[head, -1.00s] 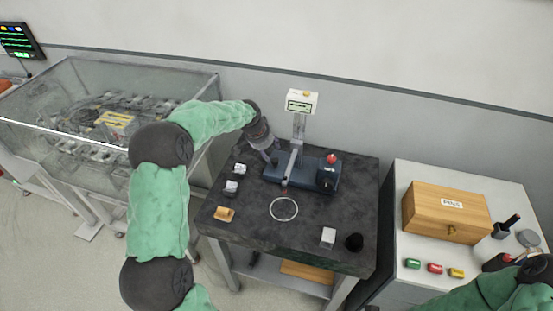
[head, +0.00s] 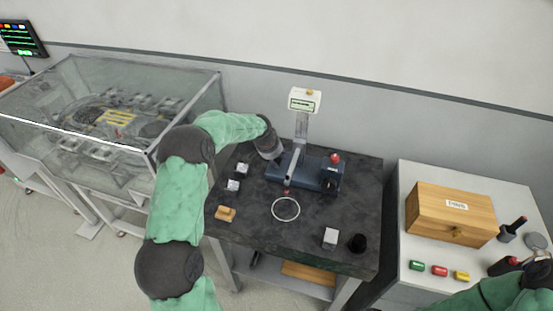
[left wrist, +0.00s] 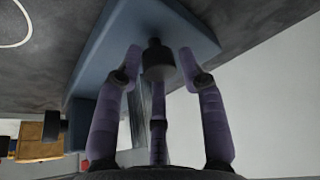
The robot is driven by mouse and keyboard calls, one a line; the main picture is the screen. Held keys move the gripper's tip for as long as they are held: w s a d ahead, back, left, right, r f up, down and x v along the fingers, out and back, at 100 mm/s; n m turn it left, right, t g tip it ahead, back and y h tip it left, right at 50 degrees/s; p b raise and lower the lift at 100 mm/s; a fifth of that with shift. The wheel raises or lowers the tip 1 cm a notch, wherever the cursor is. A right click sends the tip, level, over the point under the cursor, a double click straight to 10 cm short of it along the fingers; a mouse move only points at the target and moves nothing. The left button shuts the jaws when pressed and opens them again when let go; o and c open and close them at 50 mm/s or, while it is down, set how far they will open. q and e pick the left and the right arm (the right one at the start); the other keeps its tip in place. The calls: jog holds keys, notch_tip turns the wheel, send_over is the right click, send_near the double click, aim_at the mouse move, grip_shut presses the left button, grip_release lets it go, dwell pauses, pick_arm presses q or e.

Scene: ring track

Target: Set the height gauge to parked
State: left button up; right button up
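The height gauge stands at the back of the dark table, with a blue base (head: 316,170), an upright column (head: 301,128) and a white display head (head: 305,99). A light arm reaches forward from the column, low over the table. A black block (head: 331,179) and a red knob (head: 335,158) are at the right of the base. My left gripper (head: 277,156) is at the base's left end. In the left wrist view, its fingers (left wrist: 158,68) stand spread around a dark round knob (left wrist: 158,60) on the blue part; gaps show beside the knob.
The dark table (head: 257,216) carries a white ring mark (head: 286,209), small blocks at left, a white block (head: 330,237) and a black cup (head: 358,242) at front right. A wooden box (head: 450,214) stands on the right cabinet. A clear-walled case (head: 120,110) is at left.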

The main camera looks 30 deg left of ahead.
pick_arm(q)
jog(key=shift+r, duration=0.1)
grip_shut()
send_over(317, 172)
jog(key=s, duration=0.2)
jog(key=shift+a+r, duration=0.15)
jog(key=shift+a, duration=0.3)
jog(key=shift+d, duration=0.1)
jog(key=shift+r, duration=0.1)
jog(key=o, duration=0.6)
grip_release()
jog(key=shift+o, duration=0.2)
jog(key=shift+d+f, duration=0.2)
jog(key=shift+a, duration=0.1)
